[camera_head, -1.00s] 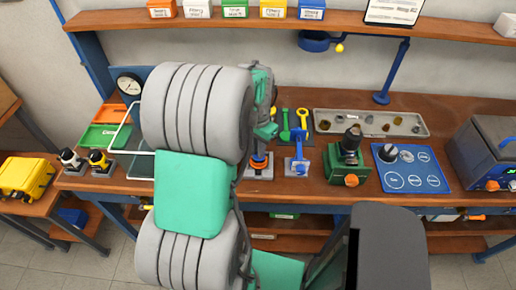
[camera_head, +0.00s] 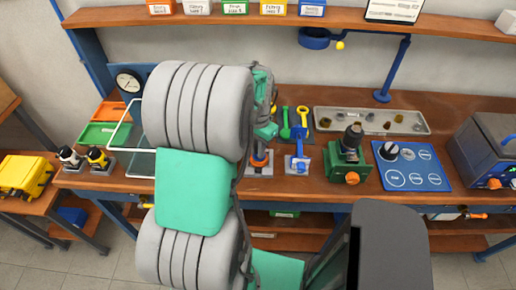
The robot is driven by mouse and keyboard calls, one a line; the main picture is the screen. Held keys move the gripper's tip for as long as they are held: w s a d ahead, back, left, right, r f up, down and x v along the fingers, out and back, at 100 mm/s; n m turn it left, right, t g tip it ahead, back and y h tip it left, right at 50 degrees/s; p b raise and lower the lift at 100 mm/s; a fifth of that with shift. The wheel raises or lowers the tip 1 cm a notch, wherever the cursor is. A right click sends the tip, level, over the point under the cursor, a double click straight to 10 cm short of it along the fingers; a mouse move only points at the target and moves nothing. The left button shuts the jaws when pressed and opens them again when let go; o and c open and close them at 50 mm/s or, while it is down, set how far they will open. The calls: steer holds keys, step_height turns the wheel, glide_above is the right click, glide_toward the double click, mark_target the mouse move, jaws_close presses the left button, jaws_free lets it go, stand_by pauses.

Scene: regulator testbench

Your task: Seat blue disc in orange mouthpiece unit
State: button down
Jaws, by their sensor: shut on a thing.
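The orange mouthpiece unit (camera_head: 260,159) stands on a pale square plate near the bench's front edge, just right of my arm in the head view. Only a small orange part of it shows. My gripper (camera_head: 262,147) is directly above it, pointing down, and is shut. My arm's grey and green links cover most of the gripper. A small dark blue patch shows between the fingers and the orange part; it appears to be the blue disc, but I cannot tell whether it touches the unit or sits in it.
A blue fixture (camera_head: 298,162) stands close right of the unit, then a green device (camera_head: 347,165) and a blue mat (camera_head: 412,172). A long grey tray (camera_head: 371,121) lies behind. A glass-like frame (camera_head: 142,163) and small black-based units (camera_head: 98,160) stand left.

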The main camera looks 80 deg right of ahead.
steer(key=shift+f, duration=0.25)
steer(key=c, duration=1.3)
jaws_free()
steer(key=shift+c, duration=0.2)
steer(key=shift+o, duration=0.5)
steer(key=o, duration=0.4)
steer(key=shift+c, duration=0.2)
steer(key=shift+r, duration=0.15)
steer(key=shift+r+p, duration=2.7)
steer(key=shift+r, duration=1.2)
